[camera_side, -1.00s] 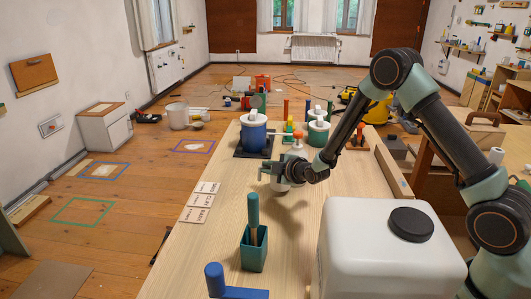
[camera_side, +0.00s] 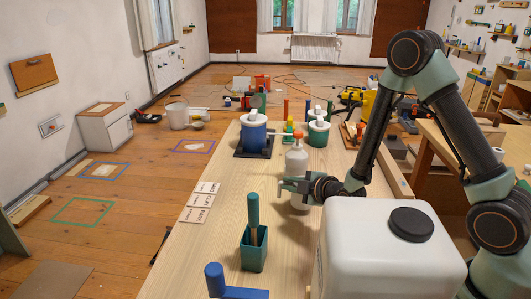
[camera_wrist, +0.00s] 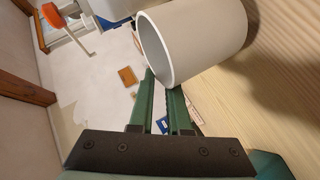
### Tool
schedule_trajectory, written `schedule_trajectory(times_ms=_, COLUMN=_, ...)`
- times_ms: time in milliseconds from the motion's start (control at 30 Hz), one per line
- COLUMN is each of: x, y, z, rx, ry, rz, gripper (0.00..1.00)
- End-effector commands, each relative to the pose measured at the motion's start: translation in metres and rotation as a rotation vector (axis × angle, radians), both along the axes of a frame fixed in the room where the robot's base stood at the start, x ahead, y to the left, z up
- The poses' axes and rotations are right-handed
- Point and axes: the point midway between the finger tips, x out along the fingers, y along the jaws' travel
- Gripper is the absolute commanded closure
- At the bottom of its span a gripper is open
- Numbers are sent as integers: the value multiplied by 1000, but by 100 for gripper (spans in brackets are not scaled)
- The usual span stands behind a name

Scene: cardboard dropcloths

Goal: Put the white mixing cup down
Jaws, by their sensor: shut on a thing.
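The white mixing cup (camera_wrist: 205,42) is large in the wrist view, lying at a slant with its open mouth towards the left. My gripper (camera_wrist: 165,85) has its two green fingers close together at the cup's rim, shut on it. In the side view my gripper (camera_side: 284,186) is low over the table, in front of a white bottle with an orange top (camera_side: 297,157). A white shape shows just below the fingers there; I cannot tell whether it is the cup or the bottle. The cup's contact with the table is hidden.
A teal holder with a brush (camera_side: 253,250) and a blue object (camera_side: 228,287) stand nearer the camera. Three labelled cards (camera_side: 201,202) lie at the left edge. A white canister (camera_side: 370,245) fills the front right.

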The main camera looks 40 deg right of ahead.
Motion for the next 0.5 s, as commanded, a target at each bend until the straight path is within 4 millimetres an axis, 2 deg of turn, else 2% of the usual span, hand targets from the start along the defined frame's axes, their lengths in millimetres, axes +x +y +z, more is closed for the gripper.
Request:
schedule_trajectory(times_ms=133, x=-6, y=1, z=1, rx=-1, ry=-4, rz=1, gripper=100)
schedule_trajectory(times_ms=267, x=-2, y=6, z=6, rx=-2, ry=-5, rz=13, gripper=100)
schedule_trajectory(times_ms=367, x=10, y=17, z=18, rx=-6, ry=-9, rz=38, gripper=100)
schedule_trajectory(times_ms=500, x=37, y=45, z=45, rx=-12, ry=-12, rz=96, gripper=100)
